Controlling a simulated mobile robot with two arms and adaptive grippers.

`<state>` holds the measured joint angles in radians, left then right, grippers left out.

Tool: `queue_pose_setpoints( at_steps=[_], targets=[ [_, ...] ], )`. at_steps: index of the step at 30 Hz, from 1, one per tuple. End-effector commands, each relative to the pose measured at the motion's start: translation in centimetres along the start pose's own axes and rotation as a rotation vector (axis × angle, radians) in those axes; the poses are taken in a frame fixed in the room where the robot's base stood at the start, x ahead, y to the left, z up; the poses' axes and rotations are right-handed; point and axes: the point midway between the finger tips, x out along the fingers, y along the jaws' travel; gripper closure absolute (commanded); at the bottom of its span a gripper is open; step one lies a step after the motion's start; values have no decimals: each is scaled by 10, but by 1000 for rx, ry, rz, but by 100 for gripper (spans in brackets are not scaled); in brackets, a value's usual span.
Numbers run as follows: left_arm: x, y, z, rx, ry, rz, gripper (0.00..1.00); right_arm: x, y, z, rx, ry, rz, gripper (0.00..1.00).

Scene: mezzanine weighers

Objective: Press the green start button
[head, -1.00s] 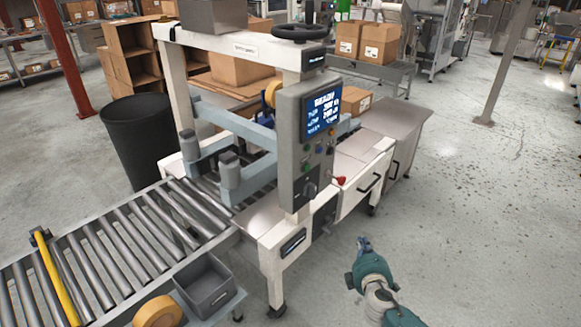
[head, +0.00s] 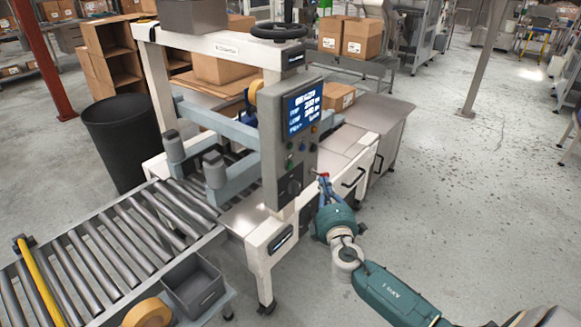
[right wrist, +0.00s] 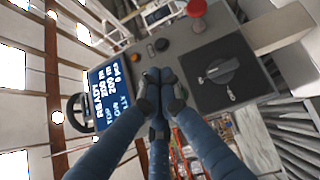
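The control panel (head: 268,152) stands upright on the machine's front, with a lit blue screen (head: 303,107). Below the screen is a slanting row of small buttons; the green button (head: 289,163) is the one at its lower left. My right gripper (head: 324,177) is in front of the panel's lower right, to the right of the green button. In the right wrist view its fingers (right wrist: 160,78) are drawn together, empty, between the screen and the black rotary knob (right wrist: 222,72). They cover part of the button row, and I cannot make out the green button there. My left gripper is not in view.
The roller conveyor (head: 130,240), a grey bin (head: 195,285) and a tape roll (head: 148,312) are at the lower left. The floor at right is open.

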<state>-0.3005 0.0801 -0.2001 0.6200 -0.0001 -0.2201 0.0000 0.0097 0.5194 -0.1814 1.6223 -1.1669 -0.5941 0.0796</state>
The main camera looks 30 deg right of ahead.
Motion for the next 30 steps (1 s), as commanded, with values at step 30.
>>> queue_pose_setpoints(
  at_steps=[30],
  targets=[
    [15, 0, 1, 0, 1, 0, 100, 61, 0, -64, 1, 1, -1, 100]
  ],
)
